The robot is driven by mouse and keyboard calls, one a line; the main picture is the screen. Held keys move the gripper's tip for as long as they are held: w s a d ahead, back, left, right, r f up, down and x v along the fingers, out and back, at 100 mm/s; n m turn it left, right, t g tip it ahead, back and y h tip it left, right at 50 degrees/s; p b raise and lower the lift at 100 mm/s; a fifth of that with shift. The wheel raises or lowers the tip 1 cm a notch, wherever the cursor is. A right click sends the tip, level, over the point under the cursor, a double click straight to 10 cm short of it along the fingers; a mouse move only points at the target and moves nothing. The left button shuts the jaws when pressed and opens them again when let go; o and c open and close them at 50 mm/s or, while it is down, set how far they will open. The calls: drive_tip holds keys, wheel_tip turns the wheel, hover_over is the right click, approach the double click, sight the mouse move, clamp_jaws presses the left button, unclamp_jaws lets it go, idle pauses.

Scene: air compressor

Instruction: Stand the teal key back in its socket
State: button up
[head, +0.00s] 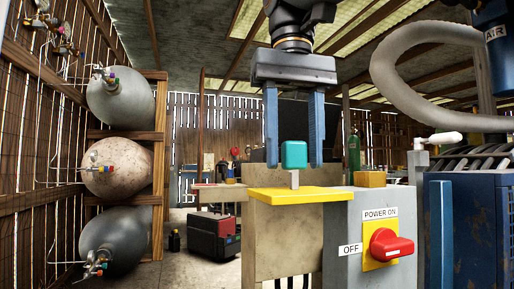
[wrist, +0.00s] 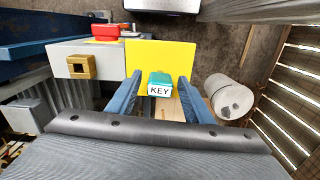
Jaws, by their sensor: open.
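The teal key (head: 293,154) is upright, its short metal stem reaching down to the yellow plate (head: 320,195). Its head, labelled KEY, also shows in the wrist view (wrist: 160,84) near the plate's near edge. My gripper (head: 294,162) is open, pointing down, with one blue finger on each side of the key head. In the head view gaps show between both fingers and the head. The brass square socket (wrist: 81,66) with a dark opening sits on the grey box, left of the plate in the wrist view. In the head view it shows as a brass block (head: 370,179) to the right.
A red power switch (head: 390,246) is on the grey box's front. A blue machine (head: 470,230) and a thick grey air hose (head: 400,85) are at the right. Gas cylinders (head: 118,168) are racked at the left. A red-and-black unit (head: 214,237) stands on the floor behind.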

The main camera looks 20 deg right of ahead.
drive_tip(key=shift+s+a+r+p, duration=0.15)
drive_tip(key=shift+r+p, duration=0.65)
drive_tip(key=shift+r, duration=0.5)
drive_tip(key=shift+s+a+r+p, duration=0.1)
drive_tip(key=shift+r+p, duration=0.75)
drive_tip(key=shift+r, duration=0.5)
drive_tip(key=shift+s+a+r+p, duration=0.15)
drive_tip(key=shift+r+p, duration=0.65)
drive_tip(key=shift+r, duration=0.5)
drive_tip(key=shift+d, duration=0.1)
